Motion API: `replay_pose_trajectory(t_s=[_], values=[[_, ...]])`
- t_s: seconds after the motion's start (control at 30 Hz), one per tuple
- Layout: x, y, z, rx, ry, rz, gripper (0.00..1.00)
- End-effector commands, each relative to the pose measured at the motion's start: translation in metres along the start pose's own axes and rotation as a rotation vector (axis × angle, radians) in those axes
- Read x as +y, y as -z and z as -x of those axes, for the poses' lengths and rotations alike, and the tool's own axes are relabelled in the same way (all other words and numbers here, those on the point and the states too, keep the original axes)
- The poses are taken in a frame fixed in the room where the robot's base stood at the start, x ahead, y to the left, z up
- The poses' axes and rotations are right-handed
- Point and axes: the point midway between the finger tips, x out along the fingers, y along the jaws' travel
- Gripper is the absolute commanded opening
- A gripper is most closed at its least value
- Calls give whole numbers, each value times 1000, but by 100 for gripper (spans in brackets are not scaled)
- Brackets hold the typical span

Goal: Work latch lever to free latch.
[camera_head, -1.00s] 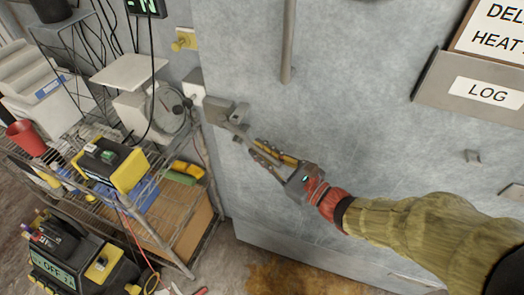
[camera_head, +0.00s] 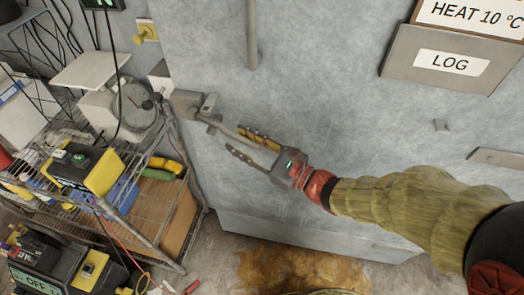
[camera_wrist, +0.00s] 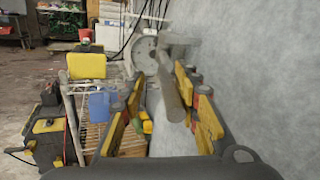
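The grey latch (camera_head: 190,103) is mounted at the left edge of the freezer door (camera_head: 330,120). Its lever (camera_head: 231,132) slants down and right from the latch toward my gripper (camera_head: 235,141). My gripper is open, with one finger above the lever and one below it in the head view. In the wrist view the lever (camera_wrist: 169,88) lies between the spread fingers of my gripper (camera_wrist: 160,78), nearer the right finger. I cannot tell whether that finger touches it. The lever's lower end is partly hidden in the head view.
A wire shelf (camera_head: 150,235) with boxes and instruments stands close on the left. A vertical door handle (camera_head: 251,35) is above the lever. A LOG holder (camera_head: 445,62) is at upper right. A brown stain (camera_head: 290,268) marks the floor below the door.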

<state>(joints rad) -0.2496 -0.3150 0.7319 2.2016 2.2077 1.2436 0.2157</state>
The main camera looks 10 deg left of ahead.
Motion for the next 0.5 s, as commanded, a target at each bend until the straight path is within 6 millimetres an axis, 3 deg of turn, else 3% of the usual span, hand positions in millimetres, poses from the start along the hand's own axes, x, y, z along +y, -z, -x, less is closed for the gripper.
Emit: replay_pose_trajectory(t_s=[0.2,0.5], values=[[-2,0,41,0,7,1,32],[-1,-1,84,-2,4,2,32]])
